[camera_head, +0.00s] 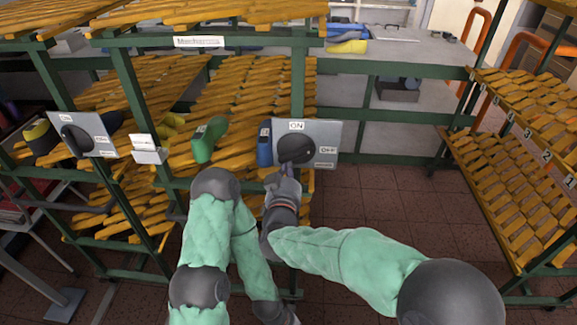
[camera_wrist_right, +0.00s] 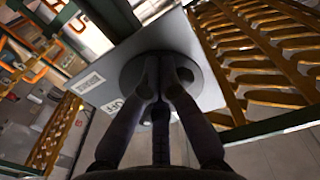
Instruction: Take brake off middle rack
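The brake on the middle rack is a grey plate (camera_head: 328,131) with a round black knob (camera_head: 299,147), an ON label above it and an OFF label to its right. My right gripper (camera_head: 285,176) is at the knob from below. In the right wrist view the fingertips (camera_wrist_right: 161,72) are close together around the ridge of the black knob (camera_wrist_right: 203,86), touching it as far as I can see. The fingers partly hide the ridge, so its exact angle is unclear. My left arm is folded down at the lower middle; its gripper is cut off at the bottom edge.
The green-framed rack has orange slatted shelves (camera_head: 240,85) holding a green shoe last (camera_head: 208,138) and a blue last (camera_head: 264,146) near the plate. A similar switch plate (camera_head: 95,140) is at left. Another rack (camera_head: 510,185) stands right, with open tiled floor between.

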